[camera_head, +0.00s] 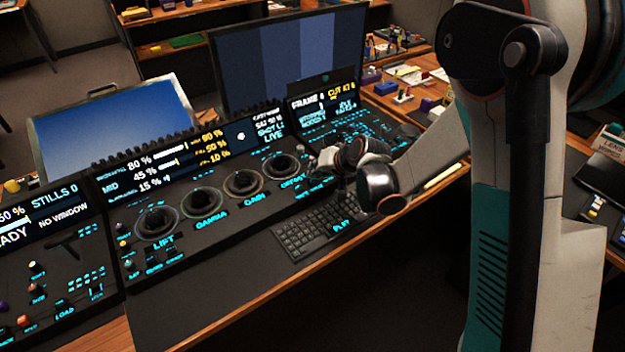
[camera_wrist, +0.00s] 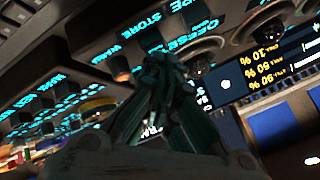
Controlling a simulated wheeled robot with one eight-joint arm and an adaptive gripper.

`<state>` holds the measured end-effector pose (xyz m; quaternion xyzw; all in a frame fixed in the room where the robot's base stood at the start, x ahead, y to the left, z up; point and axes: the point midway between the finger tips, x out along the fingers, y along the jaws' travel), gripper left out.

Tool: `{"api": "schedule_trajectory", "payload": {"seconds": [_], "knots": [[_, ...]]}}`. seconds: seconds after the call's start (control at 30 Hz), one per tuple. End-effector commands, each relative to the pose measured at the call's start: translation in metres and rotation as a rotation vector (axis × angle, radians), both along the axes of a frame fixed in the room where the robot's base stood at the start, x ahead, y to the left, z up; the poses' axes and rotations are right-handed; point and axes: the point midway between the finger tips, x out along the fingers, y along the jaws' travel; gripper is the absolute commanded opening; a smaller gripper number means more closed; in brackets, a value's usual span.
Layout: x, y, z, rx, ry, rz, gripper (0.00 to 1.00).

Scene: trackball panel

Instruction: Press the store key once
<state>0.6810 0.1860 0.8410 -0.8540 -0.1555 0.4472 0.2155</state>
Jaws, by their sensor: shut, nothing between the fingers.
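My gripper (camera_head: 338,168) is over the console, near the right end of the trackball row and above the keyboard. In the wrist view my gripper (camera_wrist: 165,62) points at the panel, its dark fingers together and empty. A cyan STORE label (camera_wrist: 140,26) shows upside down on the panel near the top middle of the wrist view, beyond the fingertips. I cannot make out the store key itself clearly. In the head view my gripper and arm cover that part of the panel. Whether the fingertips touch the panel cannot be told.
Trackballs in rings (camera_head: 242,184) line the middle panel, left of my gripper. A black keyboard (camera_head: 318,224) lies just below. A small orange-lit control (camera_wrist: 120,71) is left of the fingertips. A large monitor (camera_head: 290,62) stands behind. The desk's front left is clear.

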Motion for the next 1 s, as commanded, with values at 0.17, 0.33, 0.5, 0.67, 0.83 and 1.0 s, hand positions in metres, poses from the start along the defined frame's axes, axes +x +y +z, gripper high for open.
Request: {"api": "schedule_trajectory", "payload": {"seconds": [0.17, 0.33, 0.5, 0.67, 0.83, 1.0], "knots": [[0.0000, 0.0000, -0.0020, 0.000, 0.000, 0.000, 0.00], [0.0000, 0.0000, -0.0038, 0.000, 0.000, 0.000, 0.00], [0.0001, 0.0001, -0.0056, 0.000, 0.000, 0.000, 0.00], [0.0000, 0.0001, -0.0074, 0.000, 0.000, 0.000, 0.00], [-0.0001, 0.0001, -0.0085, 0.000, 0.000, 0.000, 0.00], [-0.0001, 0.0001, -0.0085, 0.000, 0.001, 0.001, 0.00]]}}
